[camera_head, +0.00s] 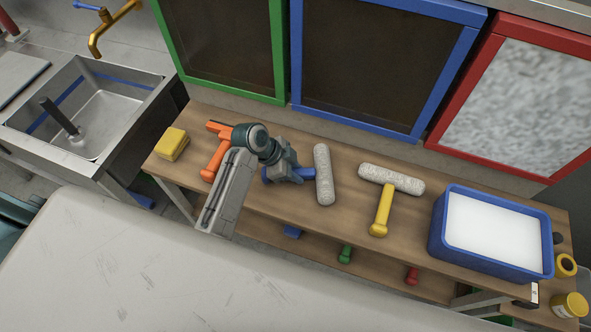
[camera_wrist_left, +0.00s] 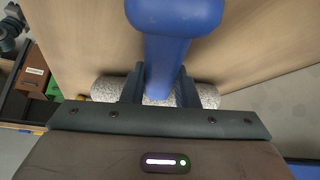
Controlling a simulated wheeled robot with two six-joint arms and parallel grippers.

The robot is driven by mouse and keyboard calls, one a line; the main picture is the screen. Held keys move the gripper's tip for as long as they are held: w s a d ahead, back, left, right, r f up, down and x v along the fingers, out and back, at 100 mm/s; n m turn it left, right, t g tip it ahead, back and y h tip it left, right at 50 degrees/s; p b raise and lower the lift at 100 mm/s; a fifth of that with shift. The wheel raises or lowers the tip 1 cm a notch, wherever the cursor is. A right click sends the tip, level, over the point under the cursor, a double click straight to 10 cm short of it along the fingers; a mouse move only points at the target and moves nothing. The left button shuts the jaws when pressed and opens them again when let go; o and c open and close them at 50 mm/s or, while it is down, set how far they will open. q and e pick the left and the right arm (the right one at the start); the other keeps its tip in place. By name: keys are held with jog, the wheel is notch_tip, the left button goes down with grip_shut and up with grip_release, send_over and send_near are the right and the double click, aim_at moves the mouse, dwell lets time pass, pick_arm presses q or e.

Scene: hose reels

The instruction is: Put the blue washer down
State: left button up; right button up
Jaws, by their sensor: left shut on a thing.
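The blue washer has a blue handle and a speckled grey-white fuzzy head (camera_head: 324,175). In the head view it is at the middle of the wooden bench (camera_head: 345,222), its head lying across the end of the handle. My left gripper (camera_head: 298,174) is shut on the blue handle, just left of the head. In the left wrist view the blue handle (camera_wrist_left: 172,25) runs between the fingers (camera_wrist_left: 160,88), and the fuzzy head (camera_wrist_left: 207,96) shows on both sides of them. I cannot tell whether the washer touches the bench top. My right gripper is not in view.
A yellow washer (camera_head: 382,210) lies to the right, then a blue tub (camera_head: 490,268) with white contents. An orange tool (camera_head: 216,165) and yellow sponges (camera_head: 172,143) are to the left. Green, blue and red framed panels stand behind. Bare bench shows between the two washers.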

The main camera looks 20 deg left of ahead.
pick_arm(q)
jog(key=o, duration=0.8)
jog(key=shift+f, duration=0.15)
jog(key=shift+o, duration=0.8)
jog(key=shift+r, duration=0.3)
jog(key=b+v, duration=0.2)
jog(key=v, duration=0.8)
jog(key=shift+a+r, duration=0.2)
jog(key=shift+a, duration=0.1)
jog(key=shift+s+a+r, duration=0.1)
jog(key=shift+a+r, duration=0.1)
jog(key=shift+r, duration=0.25)
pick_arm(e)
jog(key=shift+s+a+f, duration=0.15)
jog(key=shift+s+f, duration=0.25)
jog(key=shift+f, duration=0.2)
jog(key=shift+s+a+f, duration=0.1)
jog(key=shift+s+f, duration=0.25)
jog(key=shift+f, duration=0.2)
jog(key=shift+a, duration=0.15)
